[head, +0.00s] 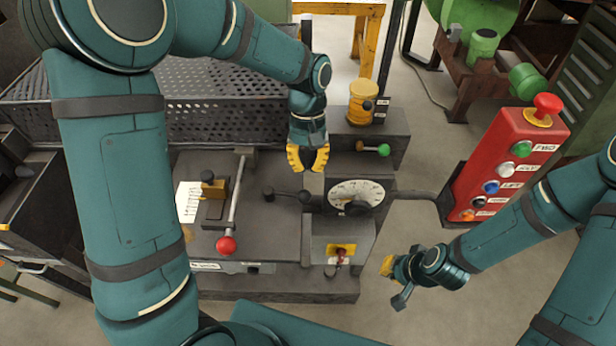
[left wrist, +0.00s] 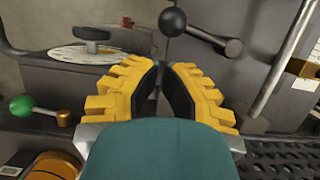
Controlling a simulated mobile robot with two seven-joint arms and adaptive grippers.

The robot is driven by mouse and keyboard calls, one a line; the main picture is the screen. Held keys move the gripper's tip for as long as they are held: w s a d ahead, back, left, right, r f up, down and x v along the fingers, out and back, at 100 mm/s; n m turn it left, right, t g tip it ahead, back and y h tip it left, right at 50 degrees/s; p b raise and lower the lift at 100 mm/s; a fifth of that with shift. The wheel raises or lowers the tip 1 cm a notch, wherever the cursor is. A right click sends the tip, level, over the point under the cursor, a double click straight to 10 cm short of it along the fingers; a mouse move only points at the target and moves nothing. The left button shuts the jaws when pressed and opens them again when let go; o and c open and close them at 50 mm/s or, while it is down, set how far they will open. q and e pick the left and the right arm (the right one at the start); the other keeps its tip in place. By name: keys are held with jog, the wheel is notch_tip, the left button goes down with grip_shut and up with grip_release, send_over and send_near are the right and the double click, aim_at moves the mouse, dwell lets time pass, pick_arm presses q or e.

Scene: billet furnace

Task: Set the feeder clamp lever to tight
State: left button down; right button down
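My left gripper (head: 308,168) points down over the machine, its yellow fingers apart with nothing between them. In the left wrist view the fingertips (left wrist: 165,68) are empty, close to a black ball-ended lever (left wrist: 205,35). That lever (head: 285,195) lies roughly level in the head view, just below and left of the gripper, apart from it. A long metal lever with a red ball (head: 227,244) stands further left; a short green-knobbed lever (head: 383,150) is to the right. I cannot read which is the feeder clamp lever. My right gripper (head: 392,282) is open and empty at lower right.
A round white dial (head: 356,194) is right of the black-ball lever. A yellow panel with a red-tipped switch (head: 341,254) sits below it. A red button box (head: 505,160) stands at right. A perforated metal bin (head: 225,105) lies behind.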

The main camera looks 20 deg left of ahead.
aim_at(288, 194)
pick_arm(q)
jog(key=shift+x, duration=1.85)
pick_arm(e)
jog(key=shift+f, duration=0.2)
